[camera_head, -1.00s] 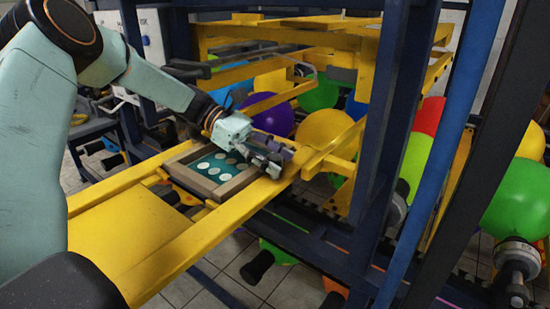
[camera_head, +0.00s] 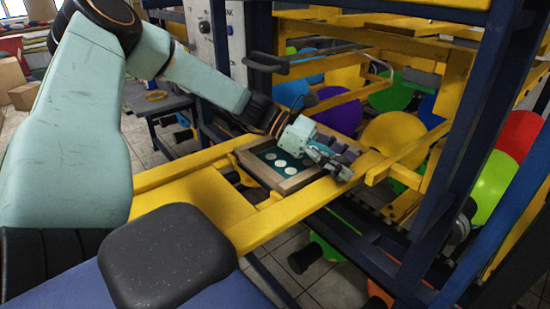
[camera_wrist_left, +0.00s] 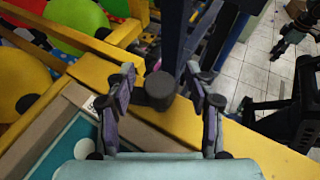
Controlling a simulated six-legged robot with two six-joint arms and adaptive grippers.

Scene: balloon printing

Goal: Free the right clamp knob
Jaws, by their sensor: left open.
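The clamp knob (camera_wrist_left: 160,88) is a dark, round-topped knob by the yellow rail (camera_wrist_left: 175,118) in the left wrist view. My left gripper (camera_wrist_left: 160,76) is open, with one finger on each side of the knob and visible gaps between. In the head view my left gripper (camera_head: 338,166) is low over the yellow rail, by the right end of the wooden print frame (camera_head: 256,172). There its fingers hide the knob. The frame has a teal screen with pale round spots. My right gripper is not identifiable in either view.
Dark blue uprights (camera_head: 455,135) and yellow beams stand close to the right of my left gripper. Several coloured balloons, one of them orange-yellow (camera_head: 393,140), lie behind the rail. A flat yellow panel (camera_head: 195,196) lies left of the frame.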

